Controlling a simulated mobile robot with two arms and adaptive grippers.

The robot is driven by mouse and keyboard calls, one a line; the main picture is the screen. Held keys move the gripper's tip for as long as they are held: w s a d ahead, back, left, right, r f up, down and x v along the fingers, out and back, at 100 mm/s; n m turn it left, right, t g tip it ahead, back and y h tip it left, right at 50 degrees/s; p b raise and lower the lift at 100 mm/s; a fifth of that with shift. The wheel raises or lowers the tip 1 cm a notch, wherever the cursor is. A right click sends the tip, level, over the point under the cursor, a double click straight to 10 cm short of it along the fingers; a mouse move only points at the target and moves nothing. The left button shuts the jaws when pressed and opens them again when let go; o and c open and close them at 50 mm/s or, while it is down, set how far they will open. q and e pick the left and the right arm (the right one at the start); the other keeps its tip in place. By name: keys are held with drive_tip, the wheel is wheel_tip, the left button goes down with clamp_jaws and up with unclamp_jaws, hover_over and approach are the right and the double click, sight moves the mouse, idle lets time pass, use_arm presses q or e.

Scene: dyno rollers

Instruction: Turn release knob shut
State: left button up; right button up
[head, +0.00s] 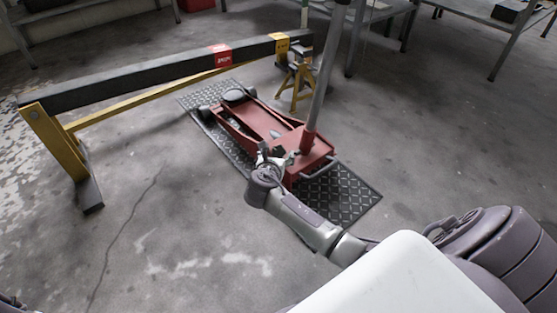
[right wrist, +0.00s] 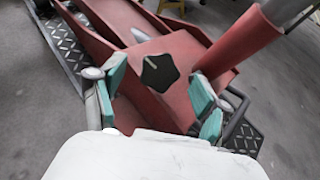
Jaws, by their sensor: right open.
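The release knob (right wrist: 160,72) is a dark star-shaped knob with a pale mark on its face, on the rear of the red floor jack (head: 262,122). In the right wrist view it sits between and beyond the fingers of my right gripper (right wrist: 158,100). The teal finger pads stand wide apart on either side of it, and I see no contact. In the head view my right gripper (head: 268,158) is at the jack's rear end, left of the handle (head: 322,75), and looks small. My left gripper is not in view.
The jack rests on a dark tread-plate mat (head: 347,196). A black beam on yellow legs (head: 150,75) runs along the left and back. A yellow jack stand (head: 296,82) stands behind the jack. The handle socket (right wrist: 240,40) rises close to the right finger.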

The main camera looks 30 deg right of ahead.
drive_tip(key=shift+b+x, duration=0.65)
drive_tip(key=shift+x, duration=0.8)
drive_tip(key=shift+r, duration=0.1)
drive_tip(key=c, duration=1.2)
